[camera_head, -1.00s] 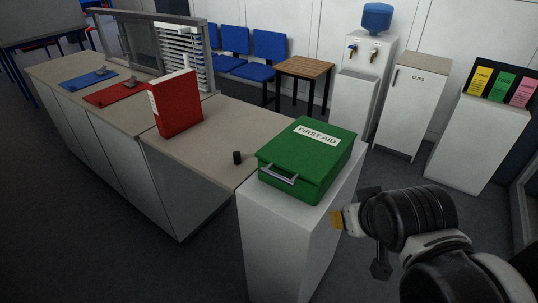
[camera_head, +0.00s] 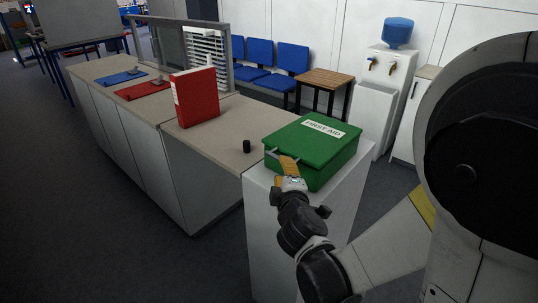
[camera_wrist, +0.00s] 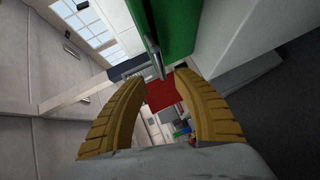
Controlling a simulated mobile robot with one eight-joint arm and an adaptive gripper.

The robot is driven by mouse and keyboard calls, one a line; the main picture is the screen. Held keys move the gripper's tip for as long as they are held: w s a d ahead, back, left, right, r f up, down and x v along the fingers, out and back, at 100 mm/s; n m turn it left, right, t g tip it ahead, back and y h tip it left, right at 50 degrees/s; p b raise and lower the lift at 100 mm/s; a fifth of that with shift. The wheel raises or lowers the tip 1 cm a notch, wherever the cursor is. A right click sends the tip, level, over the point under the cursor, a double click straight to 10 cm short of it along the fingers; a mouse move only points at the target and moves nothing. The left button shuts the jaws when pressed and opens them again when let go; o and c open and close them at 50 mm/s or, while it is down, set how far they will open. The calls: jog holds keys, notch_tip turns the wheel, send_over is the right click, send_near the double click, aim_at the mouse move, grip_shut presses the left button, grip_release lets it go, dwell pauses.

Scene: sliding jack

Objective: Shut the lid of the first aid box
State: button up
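The green first aid box (camera_head: 312,150) stands on a white pedestal, with a white FIRST AID label on its lid. The lid lies down over the box, and no gap is clear at this size. The grey handle on its front is partly behind my gripper (camera_head: 287,164), which is at the front of the box. In the wrist view my gripper (camera_wrist: 160,78) shows two yellow fingers spread apart with nothing gripped. The grey handle (camera_wrist: 158,62) shows close to the fingertips, beside the green box (camera_wrist: 172,28). I cannot tell whether a finger touches it.
The white pedestal (camera_head: 272,228) is under the box. A long counter (camera_head: 222,137) runs to the left with a red binder (camera_head: 195,97) and a small black cylinder (camera_head: 246,146). A wooden table (camera_head: 327,80) and a water cooler (camera_head: 381,85) stand behind.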

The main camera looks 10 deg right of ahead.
jog(key=b+x, duration=0.1)
jog(key=x, duration=0.7)
jog(key=shift+b, duration=0.4)
jog(key=shift+s, duration=0.1)
grip_shut()
